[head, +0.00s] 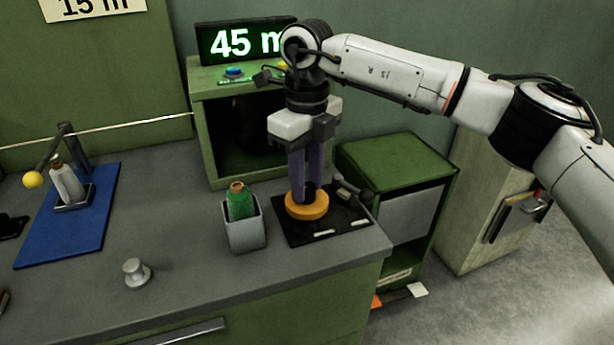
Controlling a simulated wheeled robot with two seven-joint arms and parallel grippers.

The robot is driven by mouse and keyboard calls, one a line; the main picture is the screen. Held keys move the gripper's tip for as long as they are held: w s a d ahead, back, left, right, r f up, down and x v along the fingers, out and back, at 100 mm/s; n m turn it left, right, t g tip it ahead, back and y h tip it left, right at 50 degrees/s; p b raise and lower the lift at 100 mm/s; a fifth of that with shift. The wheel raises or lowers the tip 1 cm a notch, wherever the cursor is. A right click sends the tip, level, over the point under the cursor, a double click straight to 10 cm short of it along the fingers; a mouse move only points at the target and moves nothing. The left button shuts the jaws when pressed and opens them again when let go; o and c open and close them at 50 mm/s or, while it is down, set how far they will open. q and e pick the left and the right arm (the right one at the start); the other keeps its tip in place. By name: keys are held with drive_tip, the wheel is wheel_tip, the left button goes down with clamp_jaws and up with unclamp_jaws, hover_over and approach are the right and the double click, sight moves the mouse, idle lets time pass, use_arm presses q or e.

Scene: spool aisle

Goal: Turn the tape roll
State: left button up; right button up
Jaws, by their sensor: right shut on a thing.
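A yellow-orange tape roll (307,209) lies flat on a black mat (343,228) near the right end of the grey counter. My right gripper (309,193) points straight down over it, its purple fingers shut on the tape roll from above. The fingertips hide part of the roll's middle. My left gripper is not in view.
A green box (205,120) with a "45 m" display (240,43) stands behind. A green cabinet (395,160) is right.

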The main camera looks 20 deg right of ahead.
sight(307, 187)
drive_tip(key=shift+m, duration=1.8)
drive_tip(key=o, duration=1.1)
drive_tip(key=shift+c, duration=0.2)
drive_tip(key=shift+r, duration=0.1)
wheel_tip(307, 187, up, 10)
drive_tip(key=shift+p, duration=0.4)
